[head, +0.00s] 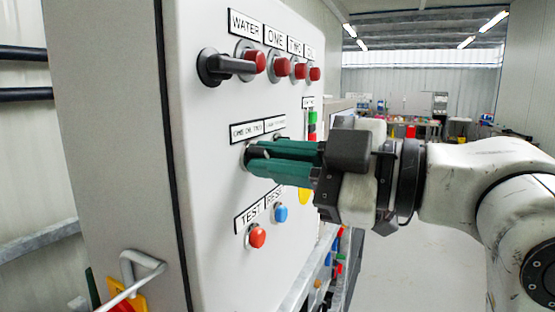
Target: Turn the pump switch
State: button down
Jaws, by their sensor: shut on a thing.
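The pump switch (251,155) is a dark rotary knob on the white control panel (215,120), under a label plate (247,130) whose small text I cannot read surely. My gripper (258,158) comes in from the right, with its green fingers reaching to the panel. The fingers are shut on the knob and hide most of it, so its angle cannot be told. A second label (275,121) sits just right of the first, and the control below it is mostly hidden behind the fingers.
Above are a black handle (213,67) and several red buttons, with labels including WATER and ONE. Below are a red button (257,236) under TEST and a blue button (281,213) under RESET. A bent metal handle (140,268) stands out at lower left. The floor (420,235) right of the panel is clear.

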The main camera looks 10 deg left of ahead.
jog(key=shift+m, duration=0.3)
jog(key=shift+m+p, duration=2.85)
jog(key=shift+m, duration=1.25)
jog(key=c, duration=1.2)
grip_release()
jog(key=shift+s+d, duration=0.1)
jog(key=b+v, duration=0.2)
jog(key=v, duration=0.8)
jog(key=shift+s+d, duration=0.1)
jog(key=shift+d, duration=0.2)
